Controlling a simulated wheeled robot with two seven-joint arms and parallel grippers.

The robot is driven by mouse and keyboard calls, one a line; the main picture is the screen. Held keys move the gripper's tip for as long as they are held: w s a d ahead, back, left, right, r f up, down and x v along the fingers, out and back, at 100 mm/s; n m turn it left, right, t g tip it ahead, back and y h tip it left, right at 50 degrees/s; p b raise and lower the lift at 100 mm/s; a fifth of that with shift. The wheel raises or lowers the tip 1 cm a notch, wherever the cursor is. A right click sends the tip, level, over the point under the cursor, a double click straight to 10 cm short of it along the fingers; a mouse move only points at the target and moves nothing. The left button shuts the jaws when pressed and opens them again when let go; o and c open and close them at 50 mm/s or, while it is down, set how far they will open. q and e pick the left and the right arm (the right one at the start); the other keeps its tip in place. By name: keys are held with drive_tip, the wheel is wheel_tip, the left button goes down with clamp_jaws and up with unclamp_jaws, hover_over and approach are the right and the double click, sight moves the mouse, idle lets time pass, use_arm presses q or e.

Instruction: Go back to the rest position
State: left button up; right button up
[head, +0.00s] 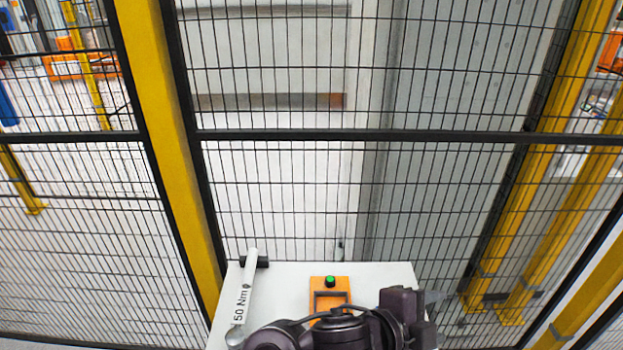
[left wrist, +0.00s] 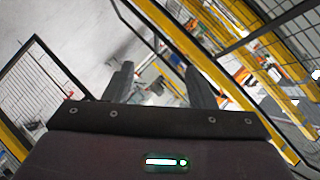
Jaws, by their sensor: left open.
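My left gripper (head: 431,298) is at the bottom of the head view, at the right edge of a small white table (head: 285,280). My dark left arm covers the front of that table. In the left wrist view the gripper (left wrist: 158,75) shows two dark fingers standing apart, with nothing between them. My right gripper is in neither view.
Behind stands a black mesh fence (head: 290,136) with yellow posts (head: 172,140). Little free room shows between table and fence.

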use_arm(q)
drive_tip(key=w+a+f+n+t+y, duration=0.15)
drive_tip(key=a+f+n+y, duration=0.25)
drive_tip(key=a+n, duration=0.5)
drive_tip(key=w+a+f+n+t+y, duration=0.1)
drive_tip(key=w+a+f+n+y, duration=0.3)
drive_tip(key=a, duration=0.8)
drive_tip(key=s+a+f+n+g+y, duration=0.2)
drive_tip(key=s+a+f+n+g, duration=0.25)
drive_tip(key=a, duration=0.45)
drive_tip(key=s+a+f+n+g+y, duration=0.1)
drive_tip(key=s+a+f+n+y, duration=0.15)
drive_tip(key=s+a+n, duration=0.45)
drive_tip(key=s+a+f+m+b, duration=0.1)
drive_tip(key=s+f+b, duration=0.15)
drive_tip(key=f, duration=1.55)
drive_tip(key=s+a+f+m+b, duration=0.1)
drive_tip(key=f+m+b, duration=0.15)
drive_tip(key=f, duration=1.65)
drive_tip(key=s+a+f+g+b, duration=0.1)
drive_tip(key=s+f+b, duration=0.1)
drive_tip(key=s+f, duration=0.7)
drive_tip(key=s+a+f+g+b, duration=0.1)
drive_tip(key=s+a+f+b, duration=0.1)
drive_tip(key=s+f, duration=0.8)
wheel_tip(320, 180, down, 2)
drive_tip(key=shift+a+f+h+b, duration=0.1)
drive_tip(key=shift+a+h+b, duration=0.2)
drive_tip(key=shift+b, duration=0.2)
